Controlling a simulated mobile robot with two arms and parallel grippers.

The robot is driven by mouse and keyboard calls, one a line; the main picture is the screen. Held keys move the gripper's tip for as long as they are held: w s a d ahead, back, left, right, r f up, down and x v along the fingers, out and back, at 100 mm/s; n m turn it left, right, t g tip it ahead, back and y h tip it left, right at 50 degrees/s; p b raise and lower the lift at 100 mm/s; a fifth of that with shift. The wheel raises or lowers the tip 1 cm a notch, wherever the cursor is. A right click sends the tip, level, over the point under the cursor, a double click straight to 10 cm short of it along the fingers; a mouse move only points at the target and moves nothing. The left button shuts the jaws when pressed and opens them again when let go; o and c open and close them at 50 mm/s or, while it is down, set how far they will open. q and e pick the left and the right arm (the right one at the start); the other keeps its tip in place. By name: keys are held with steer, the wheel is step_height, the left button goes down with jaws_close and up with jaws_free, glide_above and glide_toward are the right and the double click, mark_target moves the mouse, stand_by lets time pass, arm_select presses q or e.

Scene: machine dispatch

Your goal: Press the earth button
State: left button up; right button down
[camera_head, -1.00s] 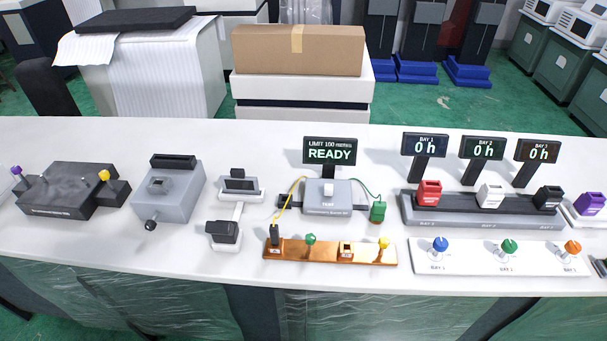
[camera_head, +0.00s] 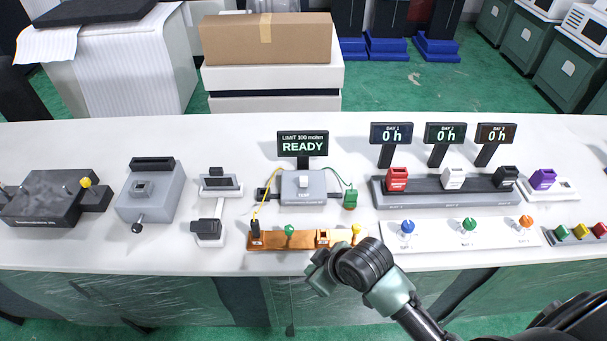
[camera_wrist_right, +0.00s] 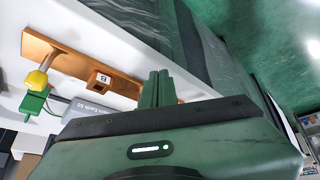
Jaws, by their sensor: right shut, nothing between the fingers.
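A grey tester box (camera_head: 318,192) with a white button (camera_head: 303,181) on top and a "TEST" label stands at the middle of the bench. Its dark display (camera_head: 303,145) reads "LIMIT 100" and "READY". A part of the tester's front, with lettering that seems to include "Earth", shows in the right wrist view (camera_wrist_right: 90,108). A copper bar (camera_head: 270,241) lies in front of the tester. My right gripper (camera_head: 312,264) is shut and empty, in front of the copper bar and apart from the white button. The button is out of the right wrist view. My left gripper is not in view.
A black plug (camera_head: 255,228), a green knob (camera_head: 289,231) and a yellow knob (camera_head: 356,230) stand on the bar. A white panel with coloured knobs (camera_head: 436,236) is to the right.

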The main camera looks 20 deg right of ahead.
steer(key=w+a+r+n+y, duration=0.1)
steer(key=w+a+r+n, duration=0.15)
steer(key=w, duration=0.55)
step_height(320, 180, up, 10)
steer(key=n+t, duration=0.3)
steer(key=n, duration=0.2)
glide_above(306, 180)
steer(key=shift+s, duration=0.1)
steer(key=shift+f, duration=0.15)
step_height(306, 180, down, 7)
steer(key=b, duration=0.6)
steer(key=shift+b, duration=0.35)
steer(key=shift+f+b, duration=0.35)
steer(key=shift+f, duration=0.45)
steer(key=shift+f, duration=0.1)
steer(key=shift+f, duration=0.35)
